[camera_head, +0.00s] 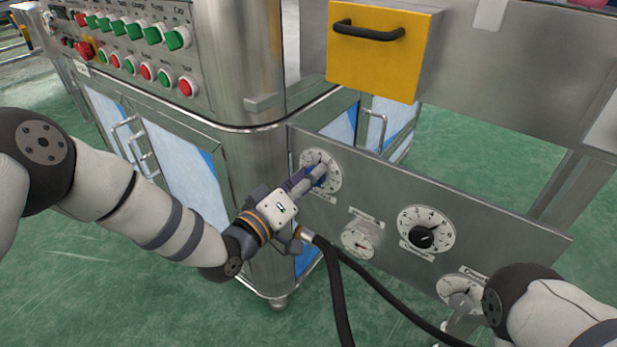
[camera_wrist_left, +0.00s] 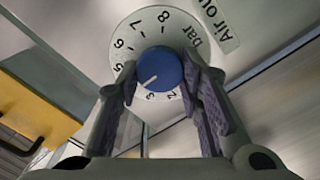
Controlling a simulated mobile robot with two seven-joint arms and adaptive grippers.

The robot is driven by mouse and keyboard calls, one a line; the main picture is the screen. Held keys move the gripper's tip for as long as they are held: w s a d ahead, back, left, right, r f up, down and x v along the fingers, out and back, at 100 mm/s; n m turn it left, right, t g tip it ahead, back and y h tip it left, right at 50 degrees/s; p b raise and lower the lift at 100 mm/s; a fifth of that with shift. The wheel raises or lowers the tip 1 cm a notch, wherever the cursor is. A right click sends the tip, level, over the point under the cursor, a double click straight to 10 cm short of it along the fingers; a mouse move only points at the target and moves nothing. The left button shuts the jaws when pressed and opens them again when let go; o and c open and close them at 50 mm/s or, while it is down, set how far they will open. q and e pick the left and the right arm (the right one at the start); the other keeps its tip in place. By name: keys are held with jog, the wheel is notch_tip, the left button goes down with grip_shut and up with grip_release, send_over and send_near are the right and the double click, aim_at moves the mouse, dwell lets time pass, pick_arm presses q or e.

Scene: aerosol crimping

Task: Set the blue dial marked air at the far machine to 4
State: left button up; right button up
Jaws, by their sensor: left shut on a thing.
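The blue dial (camera_wrist_left: 160,72) sits on a round white scale marked with numbers and "bar". My left gripper (camera_wrist_left: 168,88) is shut on the dial, one finger on each side of it. The dial's white pointer line points to the lower left, between the 5 and the 3. The left finger covers part of the scale there. In the head view the blue dial (camera_head: 317,176) is mostly hidden by my left gripper (camera_head: 308,182), which reaches in from the left. My right arm shows at the lower right, but its gripper is not in view.
A black dial (camera_head: 421,237), a small gauge (camera_head: 358,241) and a grey knob (camera_head: 459,301) are on the same steel panel. Black hoses (camera_head: 335,280) hang below my left gripper. A button panel (camera_head: 130,50) is at the upper left.

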dwell(0.4)
pick_arm(q)
jog(key=o, duration=1.2)
jog(key=shift+c, duration=0.2)
jog(key=v, duration=1.2)
